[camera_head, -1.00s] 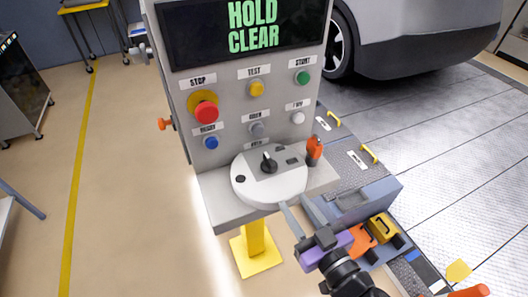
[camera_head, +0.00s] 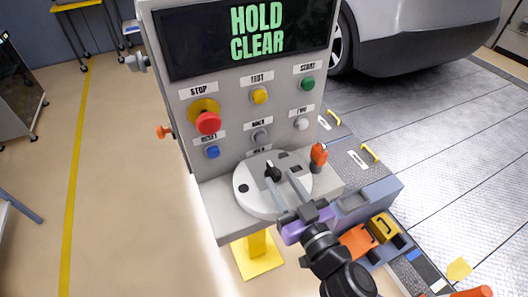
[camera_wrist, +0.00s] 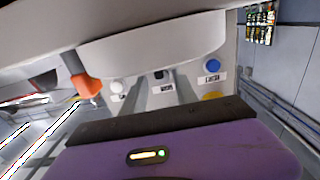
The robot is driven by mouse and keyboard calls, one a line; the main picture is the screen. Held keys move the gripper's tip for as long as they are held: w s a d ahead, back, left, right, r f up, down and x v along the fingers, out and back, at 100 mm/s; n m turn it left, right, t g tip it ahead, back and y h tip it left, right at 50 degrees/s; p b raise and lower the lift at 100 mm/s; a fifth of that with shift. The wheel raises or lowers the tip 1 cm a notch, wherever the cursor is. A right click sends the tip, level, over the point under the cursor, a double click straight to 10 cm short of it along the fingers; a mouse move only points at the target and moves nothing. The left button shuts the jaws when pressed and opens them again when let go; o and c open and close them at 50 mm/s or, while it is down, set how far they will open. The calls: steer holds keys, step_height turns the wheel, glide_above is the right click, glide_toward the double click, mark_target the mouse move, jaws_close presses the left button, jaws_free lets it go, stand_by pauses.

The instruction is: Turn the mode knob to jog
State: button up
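The black mode knob (camera_head: 272,173) stands on a pale round dial plate (camera_head: 252,205) on the console's shelf in the head view. Dark marks sit around the plate; their wording is too small to read, so I cannot tell the knob's setting. My gripper (camera_head: 282,178) is open, its two grey fingers reaching over the plate from the lower right. The fingertips are close to the knob; I cannot tell whether they touch it.
The console screen (camera_head: 245,35) reads HOLD CLEAR. A red STOP button (camera_head: 208,122) and several others line the panel. An orange-topped lever (camera_head: 319,154) stands close to the right of the plate. A car (camera_head: 430,40) is behind at right.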

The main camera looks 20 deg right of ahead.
mark_target(270, 164)
steer(key=shift+w+r+p, duration=0.2)
steer(key=shift+w+p, duration=0.15)
steer(key=shift+w, duration=0.4)
steer(key=w+p, duration=0.2)
steer(key=w, duration=0.3)
steer(key=shift+w+f+p, duration=0.15)
steer(key=shift+w+p, duration=0.25)
steer(key=shift+w, duration=0.4)
steer(key=shift+c, duration=0.2)
jaws_close()
